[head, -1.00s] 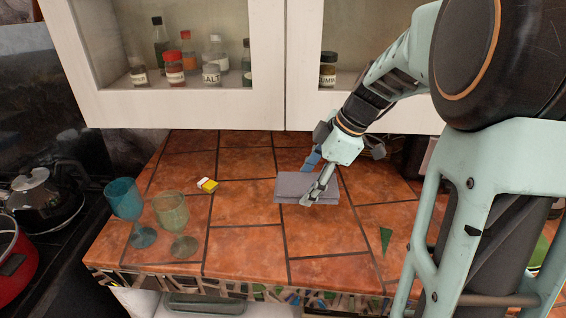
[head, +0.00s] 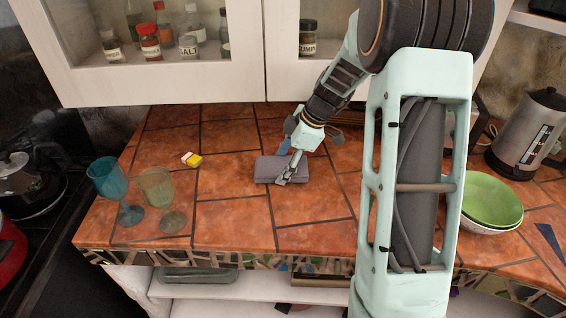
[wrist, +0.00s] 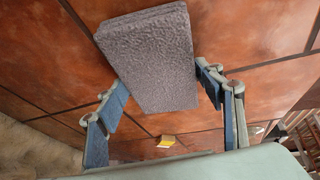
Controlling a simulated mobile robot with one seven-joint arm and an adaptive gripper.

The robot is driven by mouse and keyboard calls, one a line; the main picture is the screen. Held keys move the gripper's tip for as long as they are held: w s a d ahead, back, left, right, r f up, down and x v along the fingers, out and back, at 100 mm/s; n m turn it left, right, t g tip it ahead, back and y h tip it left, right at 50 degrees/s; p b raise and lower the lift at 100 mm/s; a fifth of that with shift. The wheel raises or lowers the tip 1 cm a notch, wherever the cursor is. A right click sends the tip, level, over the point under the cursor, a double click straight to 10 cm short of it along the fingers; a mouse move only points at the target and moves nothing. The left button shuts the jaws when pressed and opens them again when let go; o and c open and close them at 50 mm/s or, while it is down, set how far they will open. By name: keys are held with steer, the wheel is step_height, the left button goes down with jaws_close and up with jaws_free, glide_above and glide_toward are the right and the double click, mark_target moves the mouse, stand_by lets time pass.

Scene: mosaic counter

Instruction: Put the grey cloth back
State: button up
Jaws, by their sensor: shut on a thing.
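The grey cloth (head: 266,168) is a folded, flat rectangle over the tiled counter, in the middle of the head view. My gripper (head: 290,167) reaches down to it from the upper right and is shut on it, one finger showing at its near side. In the wrist view the grey cloth (wrist: 150,55) shows its textured top and lies between the two blue-padded fingers of my gripper (wrist: 166,84). I cannot tell whether the cloth touches the tiles or is slightly raised.
A blue goblet (head: 108,178) and a green goblet (head: 158,189) stand at the left, near a small yellow-and-white item (head: 191,159). A cabinet (head: 165,83) overhangs the back.

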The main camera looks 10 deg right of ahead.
steer(key=shift+f+b, duration=0.15)
steer(key=shift+b, duration=0.15)
steer(key=o, duration=1.1)
steer(key=shift+r+p, duration=0.35)
steer(key=shift+p, duration=0.1)
steer(key=v, duration=0.7)
steer(key=shift+d+r+b, duration=0.1)
steer(key=shift+b, duration=0.3)
